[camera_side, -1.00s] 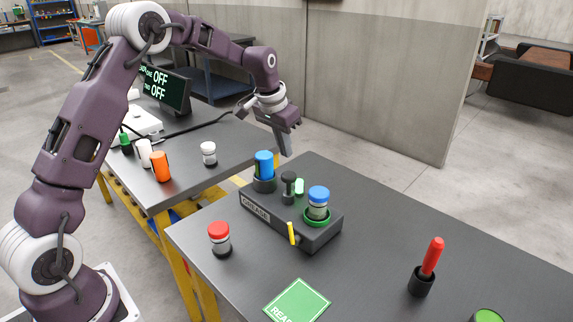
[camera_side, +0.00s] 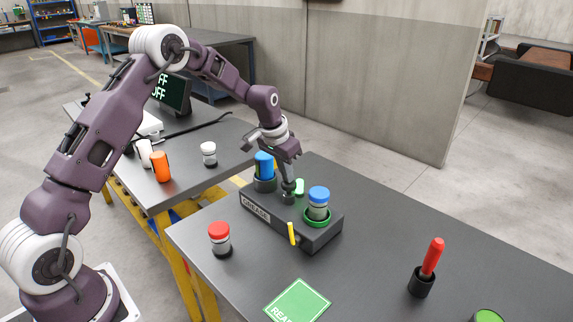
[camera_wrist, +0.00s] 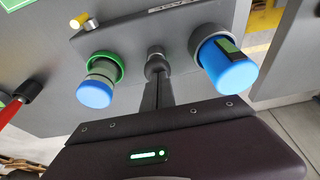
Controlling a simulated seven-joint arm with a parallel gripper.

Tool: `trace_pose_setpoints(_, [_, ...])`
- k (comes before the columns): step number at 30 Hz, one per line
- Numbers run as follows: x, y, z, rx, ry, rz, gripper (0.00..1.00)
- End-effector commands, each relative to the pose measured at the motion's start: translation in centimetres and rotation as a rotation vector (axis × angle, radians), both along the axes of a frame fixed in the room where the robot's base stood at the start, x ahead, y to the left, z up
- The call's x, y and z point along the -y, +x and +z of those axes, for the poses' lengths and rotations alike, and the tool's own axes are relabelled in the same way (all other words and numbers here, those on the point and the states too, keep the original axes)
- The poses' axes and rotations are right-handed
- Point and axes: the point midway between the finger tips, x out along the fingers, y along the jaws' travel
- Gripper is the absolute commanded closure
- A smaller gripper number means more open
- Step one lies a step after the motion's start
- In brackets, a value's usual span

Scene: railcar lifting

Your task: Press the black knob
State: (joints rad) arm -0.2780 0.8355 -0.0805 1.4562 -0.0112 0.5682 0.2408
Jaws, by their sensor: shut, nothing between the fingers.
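The black knob (camera_side: 287,194) stands on the dark block labelled GREASE (camera_side: 262,213), between a blue cylinder (camera_side: 264,166) and a blue-lidded jar (camera_side: 318,199). My gripper (camera_side: 288,180) is shut and empty, pointing down with its fingertips right at the top of the knob and partly covering it. In the wrist view the knob (camera_wrist: 155,60) sits straight ahead of the closed fingertips (camera_wrist: 158,76). They look in contact or very nearly so; I cannot tell whether the knob is pushed down.
The blue cylinder sits in a dark holder close left, and the jar in a green ring (camera_side: 319,219) close right. A red-lidded jar (camera_side: 219,238) and a red stick (camera_side: 433,257) stand apart on the table.

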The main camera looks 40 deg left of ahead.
Motion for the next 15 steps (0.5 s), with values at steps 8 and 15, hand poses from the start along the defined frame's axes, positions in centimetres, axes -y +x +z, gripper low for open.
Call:
trace_pose_setpoints(8, [0.0,-0.2,-1.1,-0.008,-0.001,0.000,1.00])
trace_pose_setpoints(15, [0.0,-0.2,0.6,-0.004,0.000,-0.001,1.00])
